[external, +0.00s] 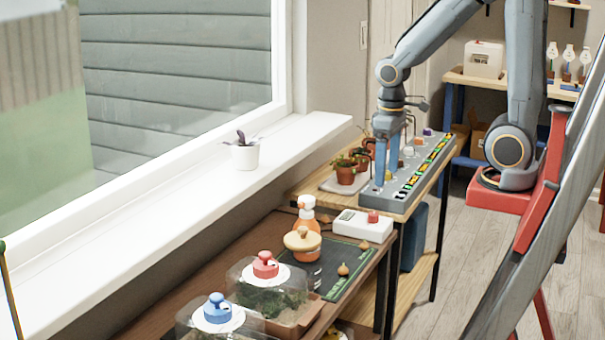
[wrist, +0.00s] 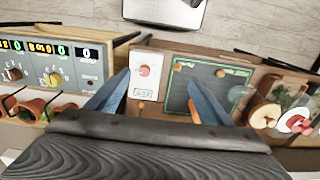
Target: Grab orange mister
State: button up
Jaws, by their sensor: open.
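The orange mister (external: 307,217), an orange bottle with a white and orange top, stands upright at the back of the low brown table in the external view. A jar with a tan lid partly covers its lower part. My gripper (external: 387,168) is open and empty, pointing down over the grey control panel, to the right of and apart from the mister. In the wrist view its two blue fingers (wrist: 160,80) are spread apart.
A white box with a red knob (external: 362,225) stands between the grey panel (external: 402,190) and the mister. The tan-lidded jar (external: 302,240) is in front of the mister. Potted plants (external: 345,170) stand behind the panel. Clear-domed terrariums (external: 265,285) stand nearer. The windowsill borders the back.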

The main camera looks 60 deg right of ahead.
notch_tip(320, 180, up, 7)
jog(key=w+d+r+n+t+h+p, duration=0.1)
jog(key=w+d+t+h+p, duration=0.25)
jog(key=w+d, duration=0.45)
jog(key=w+a+r+n+t+y+p, duration=0.1)
jog(key=w+a+r+n+t, duration=0.15)
jog(key=w, duration=0.35)
jog(key=w+a+r+n+t+y+p, duration=0.1)
jog(key=w+a+n+t, duration=0.1)
jog(key=w+a, duration=0.25)
jog(key=s+a+f+n+g+y+p, duration=0.2)
jog(key=s+a+f+n+g+y, duration=0.1)
jog(key=a, duration=0.4)
jog(key=s+a+f+n+g+y+p, duration=0.2)
jog(key=s+a+n+y, duration=0.15)
jog(key=a, duration=0.35)
jog(key=shift+m, duration=0.4)
jog(key=shift+w+a+f, duration=0.5)
jog(key=shift+f, duration=3.1)
jog(key=shift+w+a+f, duration=0.45)
jog(key=shift+w+f, duration=0.05)
jog(key=shift+f, duration=3.15)
jog(key=shift+w+a+f, duration=0.5)
jog(key=shift+f, duration=3.1)
